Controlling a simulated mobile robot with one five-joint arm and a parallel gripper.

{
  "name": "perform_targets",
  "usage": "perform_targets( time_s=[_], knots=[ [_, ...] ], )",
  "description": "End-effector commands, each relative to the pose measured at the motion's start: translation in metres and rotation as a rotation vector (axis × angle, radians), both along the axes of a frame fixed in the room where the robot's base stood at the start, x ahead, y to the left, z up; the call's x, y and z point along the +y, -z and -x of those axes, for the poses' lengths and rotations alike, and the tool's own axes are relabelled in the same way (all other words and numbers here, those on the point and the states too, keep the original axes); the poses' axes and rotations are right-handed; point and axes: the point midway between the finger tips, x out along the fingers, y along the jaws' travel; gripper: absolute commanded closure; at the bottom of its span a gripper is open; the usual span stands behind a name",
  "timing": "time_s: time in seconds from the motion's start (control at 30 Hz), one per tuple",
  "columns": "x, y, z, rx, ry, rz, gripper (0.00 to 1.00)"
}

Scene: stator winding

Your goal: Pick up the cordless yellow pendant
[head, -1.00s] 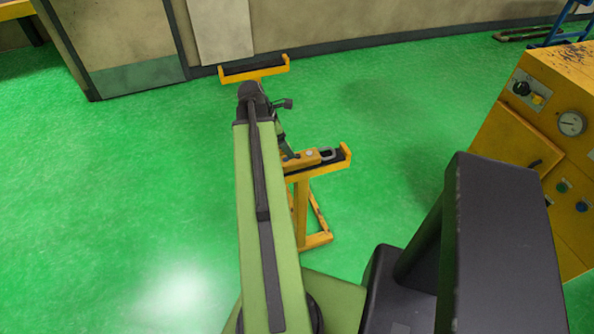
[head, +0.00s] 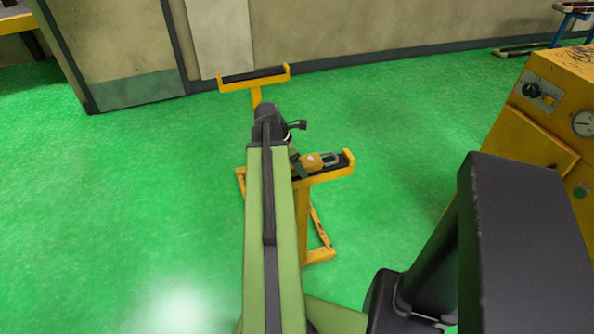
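The yellow pendant (head: 313,161) lies on the dark top of a yellow stand (head: 330,178), with a grey loop (head: 331,159) at its right end. Its left part is hidden behind my gripper and arm. My gripper (head: 298,163) is at the pendant's left side, at the end of my green arm. It is mostly hidden by the arm, and only a thin greenish-dark part shows against the pendant. I cannot tell whether the fingers touch it or how far apart they are.
The stand's other raised end (head: 255,79) is farther back, near the wall. A yellow machine cabinet (head: 540,140) with a gauge and knobs stands at the right. A door (head: 125,55) is at the back left. The green floor (head: 130,200) on the left is clear.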

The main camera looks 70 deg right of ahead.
Motion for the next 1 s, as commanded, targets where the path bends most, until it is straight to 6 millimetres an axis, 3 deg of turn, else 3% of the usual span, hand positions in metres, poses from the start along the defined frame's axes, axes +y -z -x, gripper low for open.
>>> perform_targets(
  time_s=[0.07,0.6,1.0],
  knots=[
    [0.0000,-0.0004,0.0000,0.000,0.000,0.000,0.32],
    [0.0002,-0.0003,0.0004,0.000,0.001,0.000,1.00],
    [0.0003,-0.0049,0.0001,0.001,0.000,-0.001,1.00]
  ],
)
